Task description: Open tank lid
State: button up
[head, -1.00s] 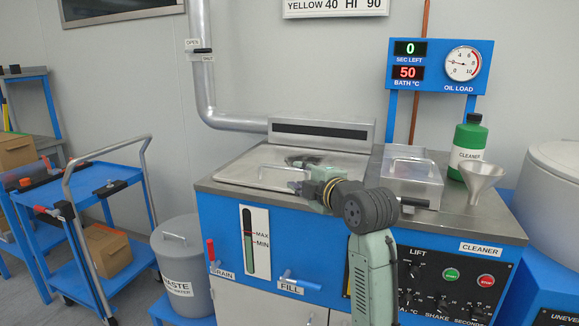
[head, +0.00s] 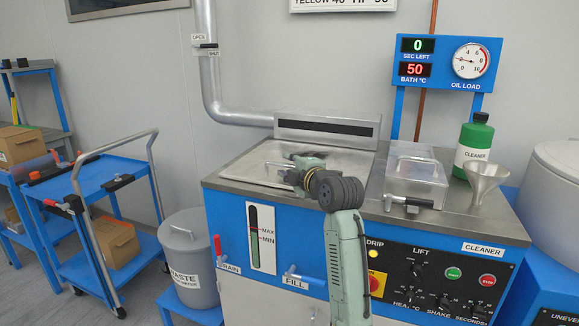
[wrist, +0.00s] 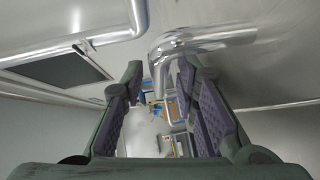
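The tank lid (head: 238,174) is a flat metal plate lying shut on the left part of the blue machine's top. Its bar handle (head: 262,166) is partly hidden by my gripper. My gripper (head: 292,172) is low over the lid's right half, by the handle's right end. In the wrist view my gripper's two fingers (wrist: 165,105) stand wide apart. A bent shiny bar, which looks like the handle (wrist: 190,42), runs into the gap between them. I cannot tell whether either finger touches it.
A slotted vent (head: 327,130) stands behind the lid. A blue cart (head: 105,172) and a waste bin (head: 188,245) are at the left.

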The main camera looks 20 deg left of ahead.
grip_shut()
dwell(0.6)
